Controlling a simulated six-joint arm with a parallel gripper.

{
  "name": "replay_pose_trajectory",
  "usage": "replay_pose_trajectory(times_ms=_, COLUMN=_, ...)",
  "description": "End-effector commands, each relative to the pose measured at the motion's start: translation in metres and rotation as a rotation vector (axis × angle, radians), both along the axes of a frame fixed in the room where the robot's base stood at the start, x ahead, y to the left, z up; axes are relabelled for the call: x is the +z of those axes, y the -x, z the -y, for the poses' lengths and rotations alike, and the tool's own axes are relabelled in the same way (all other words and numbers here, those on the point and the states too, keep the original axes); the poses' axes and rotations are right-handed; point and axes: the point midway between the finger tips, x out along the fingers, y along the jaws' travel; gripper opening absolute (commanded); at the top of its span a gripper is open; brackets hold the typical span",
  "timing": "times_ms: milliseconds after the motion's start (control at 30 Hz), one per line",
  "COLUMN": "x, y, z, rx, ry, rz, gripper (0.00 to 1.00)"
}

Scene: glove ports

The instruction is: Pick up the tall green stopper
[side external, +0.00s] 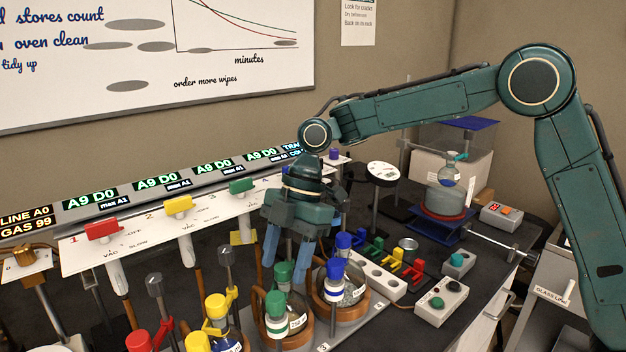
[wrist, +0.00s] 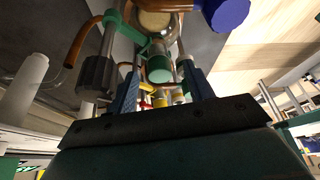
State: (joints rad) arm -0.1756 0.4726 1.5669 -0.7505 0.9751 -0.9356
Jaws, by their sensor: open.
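Two green stoppers stand at the front in the side view. One is plain green (side external: 283,273); the other, nearer the camera, is green with a white band (side external: 276,307). I cannot tell for sure which is the tall one. My gripper (side external: 288,264) points down, open and empty, with its blue fingers on either side above the plain green stopper. In the wrist view a green stopper (wrist: 159,69) shows between the fingertips (wrist: 161,78). Whether the fingers touch it cannot be told.
Blue stoppers (side external: 343,241) stand close to the right of my gripper, one with a white band (side external: 334,268). A yellow stopper (side external: 216,305) and a red stopper (side external: 138,341) stand to the left. A white valve panel (side external: 140,240) with coloured handles runs behind. Clamp rods crowd the area.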

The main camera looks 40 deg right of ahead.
Motion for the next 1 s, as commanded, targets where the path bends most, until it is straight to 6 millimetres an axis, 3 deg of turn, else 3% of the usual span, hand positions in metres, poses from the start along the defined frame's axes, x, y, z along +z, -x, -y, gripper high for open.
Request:
replay_pose_trajectory(times_ms=267, x=0.0003, y=0.0000, z=0.0001, rx=0.000, ry=0.000, rz=0.000, gripper=0.52)
replay_pose_trajectory(times_ms=533, x=0.0004, y=0.0000, z=0.0002, rx=0.000, ry=0.000, rz=0.000, gripper=0.05)
replay_pose_trajectory(times_ms=1000, x=0.0037, y=-0.0002, z=0.0002, rx=0.001, ry=0.000, rz=0.001, gripper=0.04)
